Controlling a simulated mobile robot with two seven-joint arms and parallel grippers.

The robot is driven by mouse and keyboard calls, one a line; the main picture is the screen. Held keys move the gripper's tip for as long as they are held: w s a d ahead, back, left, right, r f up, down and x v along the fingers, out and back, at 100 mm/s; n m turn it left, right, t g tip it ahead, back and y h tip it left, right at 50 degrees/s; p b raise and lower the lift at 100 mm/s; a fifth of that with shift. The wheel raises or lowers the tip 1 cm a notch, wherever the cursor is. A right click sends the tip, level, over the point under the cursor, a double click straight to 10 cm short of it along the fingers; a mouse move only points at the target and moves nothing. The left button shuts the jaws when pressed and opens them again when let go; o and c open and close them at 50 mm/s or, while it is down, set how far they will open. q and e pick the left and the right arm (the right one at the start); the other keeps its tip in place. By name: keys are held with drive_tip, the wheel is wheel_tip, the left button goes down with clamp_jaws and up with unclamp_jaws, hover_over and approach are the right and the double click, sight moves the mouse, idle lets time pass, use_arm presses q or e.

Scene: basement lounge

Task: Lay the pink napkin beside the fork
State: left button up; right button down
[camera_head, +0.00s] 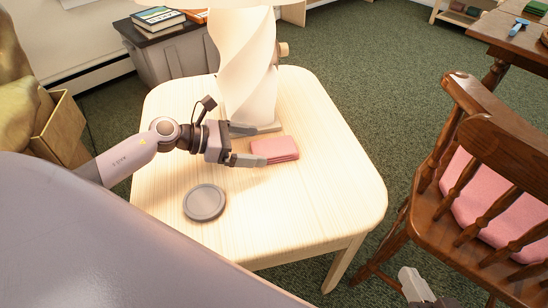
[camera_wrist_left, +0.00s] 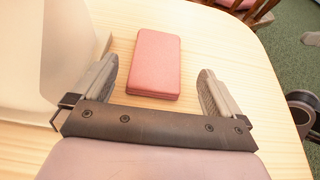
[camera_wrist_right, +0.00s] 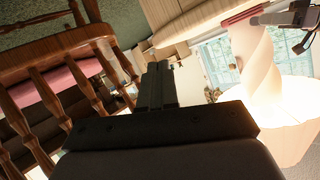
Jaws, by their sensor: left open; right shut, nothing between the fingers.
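The folded pink napkin (camera_head: 275,149) lies flat on the pale wooden side table (camera_head: 300,215), near the lamp base. My left gripper (camera_head: 262,144) is open at the napkin's left end in the head view. In the left wrist view the napkin (camera_wrist_left: 154,65) lies ahead of and between the two spread fingers (camera_wrist_left: 157,72), with gaps on both sides. My right gripper (camera_head: 412,278) is low beside the chair, away from the table. Its fingers are together and empty in the right wrist view (camera_wrist_right: 158,75). I cannot make out a fork in any view.
A white twisted lamp (camera_head: 248,75) stands close behind my left gripper. A grey round coaster (camera_head: 205,202) lies at the table's front left. A wooden chair (camera_head: 460,120) with a pink cushion stands right. A dark wooden table (camera_head: 500,35) holds small items, including a blue one.

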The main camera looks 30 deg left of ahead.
sight(281, 146)
use_arm(q)
drive_tip(key=shift+r+b+x, duration=0.15)
drive_tip(key=shift+b+x, duration=0.25)
drive_tip(key=shift+x, duration=1.4)
drive_tip(key=shift+r+b+x, duration=0.15)
drive_tip(key=shift+b+x, duration=0.25)
drive_tip(key=shift+x, duration=1.35)
drive_tip(key=shift+w, duration=0.15)
drive_tip(key=c, duration=1.1)
drive_tip(key=shift+o, duration=0.2)
drive_tip(key=shift+r, duration=0.15)
